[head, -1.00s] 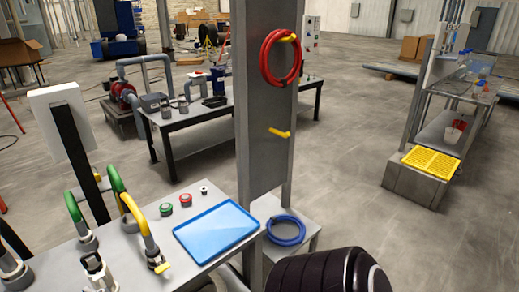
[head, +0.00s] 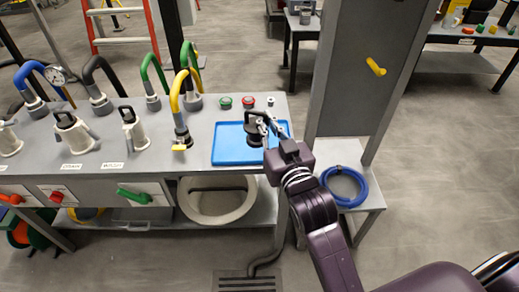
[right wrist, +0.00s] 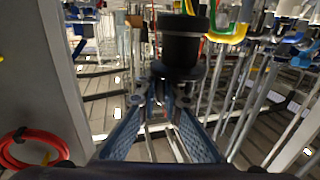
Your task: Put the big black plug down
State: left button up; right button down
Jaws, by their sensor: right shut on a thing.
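The big black plug (head: 254,130) is over the blue tray (head: 228,155) on the grey bench. My right gripper (head: 266,124) is shut on it, coming in from the right. In the right wrist view the plug (right wrist: 182,45) is a dark round body beyond my fingertips (right wrist: 172,92). I cannot tell whether the plug touches the tray. The fingers hide part of the plug in the head view. My left gripper is not in view.
A yellow-handled hose (head: 178,95) and green and red buttons (head: 248,101) are close to the tray. A grey post (head: 355,80) with a yellow peg stands right of it. A blue hose coil (head: 344,186) lies on a low stand. A red coil (right wrist: 28,148) shows in the wrist view.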

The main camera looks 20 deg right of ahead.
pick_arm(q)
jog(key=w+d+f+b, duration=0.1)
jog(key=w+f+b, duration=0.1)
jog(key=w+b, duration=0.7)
pick_arm(e)
jog(key=w+d+r+m+h, duration=0.1)
jog(key=w+r, duration=0.1)
jog(key=w, duration=0.5)
jog(key=w+d+r+h, duration=0.1)
jog(key=w+d+r, duration=0.15)
jog(key=w, duration=0.45)
jog(key=f+b, duration=0.1)
jog(key=f, duration=0.5)
jog(key=f+b, duration=0.2)
jog(key=f, duration=0.4)
jog(key=f+b, duration=0.2)
jog(key=f, duration=0.4)
jog(key=shift+w+a+f, duration=0.15)
jog(key=shift+a+f, duration=0.15)
jog(key=shift+a, duration=0.05)
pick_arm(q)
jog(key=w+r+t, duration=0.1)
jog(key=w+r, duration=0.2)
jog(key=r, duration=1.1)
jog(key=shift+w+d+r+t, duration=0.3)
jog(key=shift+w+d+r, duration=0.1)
pick_arm(e)
jog(key=shift+f, duration=0.25)
